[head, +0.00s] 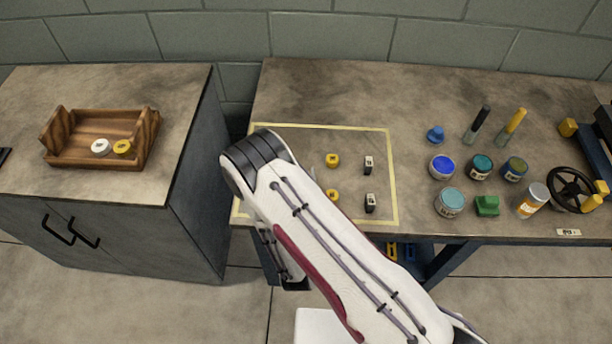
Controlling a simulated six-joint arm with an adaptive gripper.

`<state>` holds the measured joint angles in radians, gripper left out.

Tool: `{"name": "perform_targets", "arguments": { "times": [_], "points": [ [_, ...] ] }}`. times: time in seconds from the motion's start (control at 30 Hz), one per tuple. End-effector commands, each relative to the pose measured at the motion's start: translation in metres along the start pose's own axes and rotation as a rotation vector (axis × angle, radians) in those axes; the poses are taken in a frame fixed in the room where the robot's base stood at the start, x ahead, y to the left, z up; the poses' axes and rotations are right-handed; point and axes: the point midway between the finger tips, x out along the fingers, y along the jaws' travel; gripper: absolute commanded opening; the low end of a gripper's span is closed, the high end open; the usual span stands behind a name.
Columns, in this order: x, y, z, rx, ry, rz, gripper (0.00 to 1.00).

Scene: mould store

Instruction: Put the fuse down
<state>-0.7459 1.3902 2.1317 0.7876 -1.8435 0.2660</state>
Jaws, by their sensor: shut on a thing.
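My arm (330,240) crosses the head view from the lower right to a dark joint (255,158) over the taped area's left part. A dark part of it (290,280) shows lower down, in front of the bench edge. I cannot make out my gripper's fingers or anything between them; the arm hides that region. I cannot pick out the fuse for certain. Inside the yellow-taped rectangle (393,185) on the bench stand two yellow ring-like pieces (333,160) and two small black pieces with white labels (368,165).
A wooden tray (60,128) on the left cabinet (180,185) holds a white piece (101,147) and a yellow one (123,147). The bench's back left (320,95) is clear.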

Motion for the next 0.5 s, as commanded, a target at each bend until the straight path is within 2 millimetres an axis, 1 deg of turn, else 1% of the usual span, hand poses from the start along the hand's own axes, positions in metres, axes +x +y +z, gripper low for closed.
{"name": "perform_targets", "arguments": {
  "times": [0.03,0.07,0.1,0.5],
  "points": [
    [0.0000,0.0000,0.0004,0.000,0.000,0.000,0.18],
    [0.0000,0.0000,0.0002,0.000,0.000,0.000,0.26],
    [0.0000,0.0000,0.0002,0.000,0.000,0.000,0.29],
    [0.0000,-0.0001,-0.0006,0.000,0.000,0.000,0.29]
  ]
}}
